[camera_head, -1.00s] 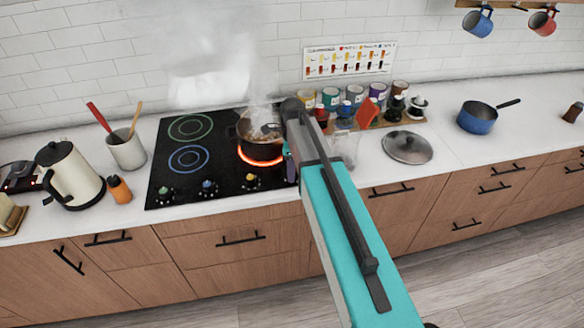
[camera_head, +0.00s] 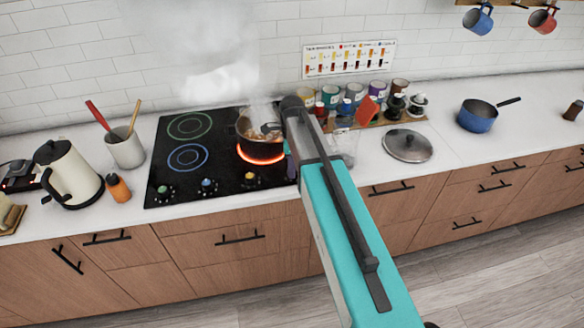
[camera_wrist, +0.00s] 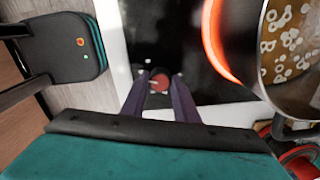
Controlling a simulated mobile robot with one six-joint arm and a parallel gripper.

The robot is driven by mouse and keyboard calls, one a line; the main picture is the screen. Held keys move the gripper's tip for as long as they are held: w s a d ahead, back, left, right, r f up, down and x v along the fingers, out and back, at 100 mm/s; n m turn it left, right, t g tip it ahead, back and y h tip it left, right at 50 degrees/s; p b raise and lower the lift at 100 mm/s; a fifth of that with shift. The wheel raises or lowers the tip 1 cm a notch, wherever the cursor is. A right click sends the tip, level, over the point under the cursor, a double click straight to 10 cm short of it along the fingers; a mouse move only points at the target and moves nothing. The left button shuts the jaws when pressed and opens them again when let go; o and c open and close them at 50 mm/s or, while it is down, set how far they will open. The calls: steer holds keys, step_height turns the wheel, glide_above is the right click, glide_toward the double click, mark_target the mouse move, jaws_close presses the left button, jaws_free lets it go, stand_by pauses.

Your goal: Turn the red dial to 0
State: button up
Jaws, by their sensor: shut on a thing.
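The red dial (camera_wrist: 159,83) sits on the black cooktop (camera_wrist: 205,92) in the wrist view, between the two purple fingers of my gripper (camera_wrist: 160,77). The fingers are shut on the dial, one on each side. Its pointer and marks are too small and blurred to read. In the head view my teal arm hides the red dial and most of the gripper. The cooktop (camera_head: 218,158) there shows the other dials along its front edge.
A steaming pot (camera_head: 244,143) stands on a glowing orange burner (camera_head: 262,158), close to my gripper. It also shows in the wrist view (camera_wrist: 267,60). A lid (camera_head: 408,146) and a blue pan (camera_head: 477,118) lie to the right. A kettle (camera_head: 70,175) stands left.

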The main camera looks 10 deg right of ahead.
steer(key=n+b, duration=0.2)
steer(key=n, duration=0.2)
steer(key=shift+n, duration=0.4)
steer(key=n+b, duration=0.1)
steer(key=n, duration=0.4)
steer(key=shift+b, duration=0.3)
steer(key=n+b, duration=0.1)
steer(key=n, duration=0.3)
steer(key=shift+n, duration=0.4)
steer(key=n, duration=0.5)
steer(key=shift+b, duration=0.4)
steer(key=n, duration=0.4)
steer(key=shift+n, duration=0.4)
steer(key=n+b, duration=0.1)
steer(key=n, duration=0.8)
steer(key=shift+n, duration=0.4)
steer(key=n, duration=0.4)
steer(key=shift+n, duration=0.3)
